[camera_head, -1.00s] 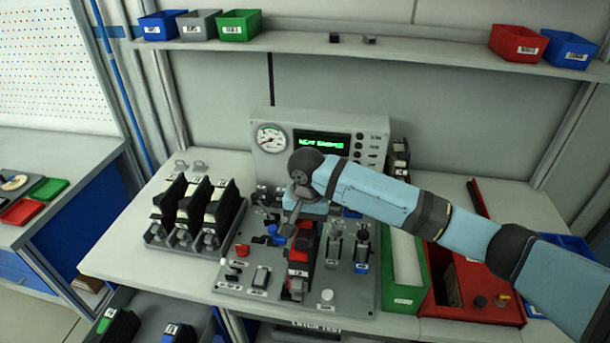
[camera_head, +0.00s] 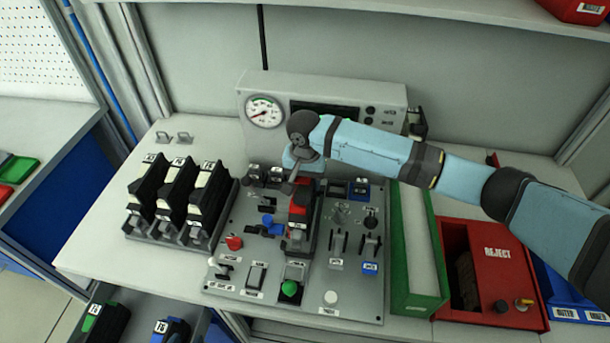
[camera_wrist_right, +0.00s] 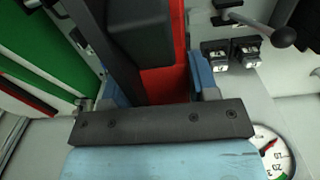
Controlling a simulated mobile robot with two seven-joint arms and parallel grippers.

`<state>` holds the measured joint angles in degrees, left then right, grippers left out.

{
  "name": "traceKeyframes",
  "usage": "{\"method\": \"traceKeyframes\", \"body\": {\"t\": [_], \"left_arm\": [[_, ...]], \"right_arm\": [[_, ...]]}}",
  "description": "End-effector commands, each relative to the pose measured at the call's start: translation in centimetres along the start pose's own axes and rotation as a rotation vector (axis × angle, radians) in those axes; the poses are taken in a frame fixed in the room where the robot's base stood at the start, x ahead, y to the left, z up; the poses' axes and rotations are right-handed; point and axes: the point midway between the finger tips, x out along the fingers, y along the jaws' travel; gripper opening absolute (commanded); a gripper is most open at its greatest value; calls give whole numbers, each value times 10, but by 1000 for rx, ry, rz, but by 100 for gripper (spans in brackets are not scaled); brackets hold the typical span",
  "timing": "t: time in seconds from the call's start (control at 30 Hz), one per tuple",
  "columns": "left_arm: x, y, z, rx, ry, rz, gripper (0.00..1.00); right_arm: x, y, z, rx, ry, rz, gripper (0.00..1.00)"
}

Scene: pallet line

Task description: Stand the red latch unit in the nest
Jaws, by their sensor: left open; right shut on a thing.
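The red latch unit (camera_head: 299,214), red and black with a light label, is over the middle of the grey test panel (camera_head: 232,278). It looks roughly upright. My right gripper (camera_head: 303,172) is shut on its upper part, reaching in from the right. In the right wrist view, the red and black unit (camera_wrist_right: 177,85) lies between the blue fingers of this gripper (camera_wrist_right: 155,88). The nest is not clearly seen; the unit and gripper cover that part of the panel. I cannot tell whether the unit's foot touches the panel. My left gripper is not in view.
Switches, levers and a green button (camera_head: 290,288) surround the unit. A gauge box (camera_head: 252,88) stands behind. A rack of black units (camera_head: 178,200) is left. A green-sided tray (camera_head: 428,300) and a red reject bin (camera_head: 497,262) are right, under my arm.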

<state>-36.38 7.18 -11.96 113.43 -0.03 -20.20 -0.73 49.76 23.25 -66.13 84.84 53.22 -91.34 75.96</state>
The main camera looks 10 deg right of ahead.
Motion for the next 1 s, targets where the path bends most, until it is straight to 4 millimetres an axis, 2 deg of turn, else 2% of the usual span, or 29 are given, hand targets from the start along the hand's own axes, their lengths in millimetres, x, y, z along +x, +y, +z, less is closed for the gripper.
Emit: {"method": "traceKeyframes", "body": {"t": [0.23,0.43,0.7,1.0], "left_arm": [[18,0,22,12,-2,7,43],[17,0,9,16,10,9,43],[17,1,9,14,11,9,43],[15,2,12,11,6,10,43]], "right_arm": [[23,0,-1,0,3,-1,2],[35,0,0,0,-1,0,2],[56,0,0,1,0,0,2],[60,0,-1,0,1,0,2]]}}
